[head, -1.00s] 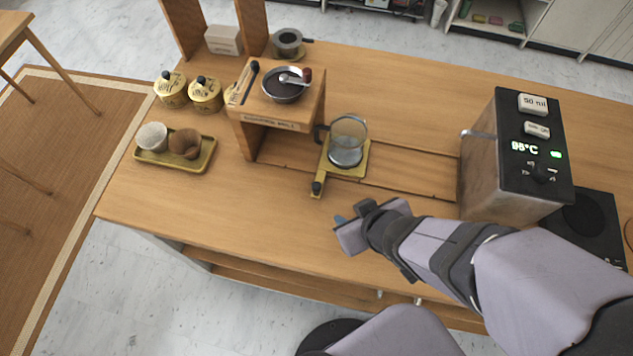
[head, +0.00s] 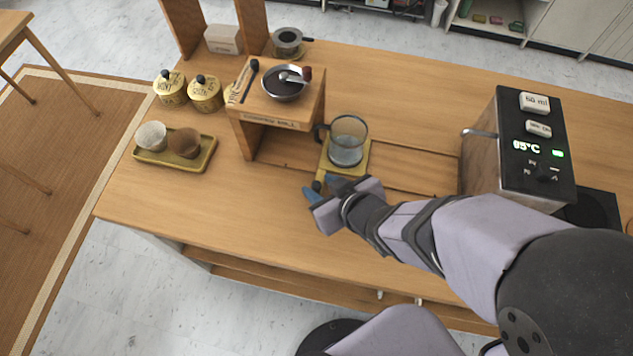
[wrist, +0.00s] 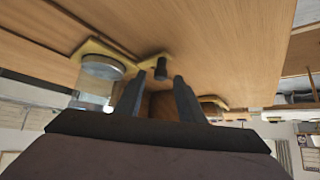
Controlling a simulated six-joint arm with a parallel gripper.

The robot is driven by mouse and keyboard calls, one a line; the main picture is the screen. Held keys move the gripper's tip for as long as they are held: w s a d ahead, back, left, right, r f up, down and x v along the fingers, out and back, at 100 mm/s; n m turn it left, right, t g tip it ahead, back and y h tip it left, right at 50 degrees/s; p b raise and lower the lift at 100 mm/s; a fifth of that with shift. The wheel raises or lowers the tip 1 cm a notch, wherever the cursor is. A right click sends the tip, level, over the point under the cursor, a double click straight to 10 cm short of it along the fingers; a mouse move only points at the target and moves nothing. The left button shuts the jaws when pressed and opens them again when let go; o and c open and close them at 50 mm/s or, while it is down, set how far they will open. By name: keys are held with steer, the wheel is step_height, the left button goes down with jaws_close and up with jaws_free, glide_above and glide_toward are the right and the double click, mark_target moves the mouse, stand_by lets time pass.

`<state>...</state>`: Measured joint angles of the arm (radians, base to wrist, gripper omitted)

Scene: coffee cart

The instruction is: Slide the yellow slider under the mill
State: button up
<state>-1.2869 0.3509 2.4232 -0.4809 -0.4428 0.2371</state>
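The yellow slider (head: 358,169) lies on the cart top, just right of the wooden mill (head: 262,122), with a glass jug (head: 347,152) standing on it. Its handle points toward the front and ends in a black knob (wrist: 160,68). My gripper (head: 320,189) is open at the handle end. In the wrist view the knob shows between and just beyond the two apart fingertips (wrist: 156,82); I cannot tell whether they touch it. In the head view the fingers partly hide the handle end. The space under the mill looks empty.
Grooves (head: 410,178) run along the cart top from the mill to the boiler (head: 485,165) at the right. The front left of the top is clear.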

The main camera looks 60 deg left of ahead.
steer(key=shift+x, duration=1.5)
jaws_close()
